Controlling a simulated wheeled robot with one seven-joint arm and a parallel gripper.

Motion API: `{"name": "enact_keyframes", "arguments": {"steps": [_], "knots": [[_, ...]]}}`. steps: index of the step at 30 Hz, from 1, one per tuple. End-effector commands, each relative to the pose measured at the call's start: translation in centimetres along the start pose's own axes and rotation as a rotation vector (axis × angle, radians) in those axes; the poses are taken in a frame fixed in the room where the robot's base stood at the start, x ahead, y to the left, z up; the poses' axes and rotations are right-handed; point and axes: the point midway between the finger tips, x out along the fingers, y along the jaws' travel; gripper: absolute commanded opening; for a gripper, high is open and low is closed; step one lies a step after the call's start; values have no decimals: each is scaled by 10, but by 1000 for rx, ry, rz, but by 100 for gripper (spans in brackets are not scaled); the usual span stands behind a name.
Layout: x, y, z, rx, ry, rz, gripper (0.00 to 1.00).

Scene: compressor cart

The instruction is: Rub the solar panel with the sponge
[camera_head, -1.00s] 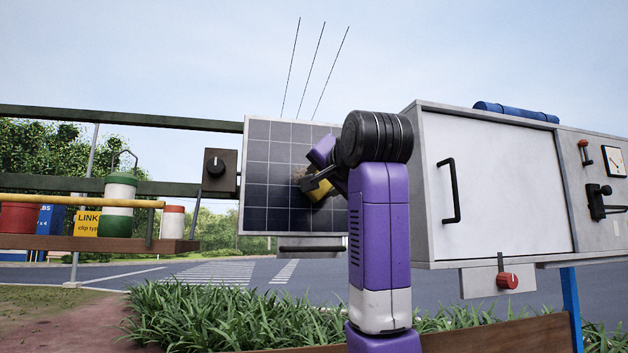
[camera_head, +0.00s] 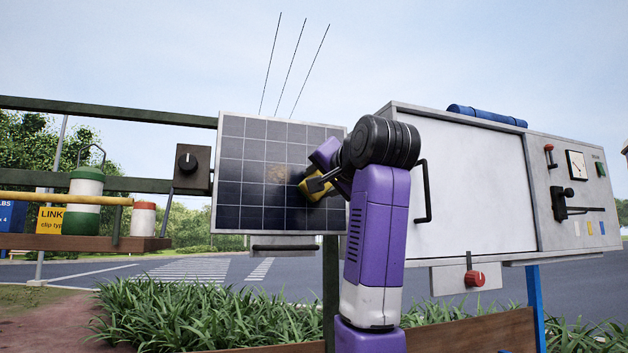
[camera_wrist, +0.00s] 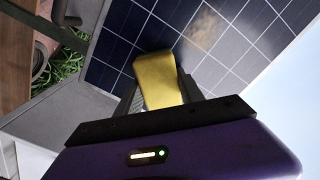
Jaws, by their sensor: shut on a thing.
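The solar panel (camera_head: 250,190) stands upright in the middle of the head view, a dark blue grid in a pale frame. My gripper (camera_head: 316,186) is at the panel's right part, shut on the yellow sponge (camera_wrist: 157,80). In the wrist view the sponge's far end is at the panel face, below and left of the smudge. I cannot tell whether it is touching.
A white cabinet (camera_head: 470,190) with a black handle (camera_head: 424,190) stands close on the right. A black knob box (camera_head: 190,168) is left of the panel. A shelf (camera_head: 75,243) with cans is further left. Grass (camera_head: 200,315) grows below.

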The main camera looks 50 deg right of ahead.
Motion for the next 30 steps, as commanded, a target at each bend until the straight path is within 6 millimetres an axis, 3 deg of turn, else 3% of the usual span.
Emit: {"name": "enact_keyframes", "arguments": {"steps": [11,30], "knots": [[0,12,-10,2,-1,3,12],[-2,-13,13,0,-1,1,12]]}}
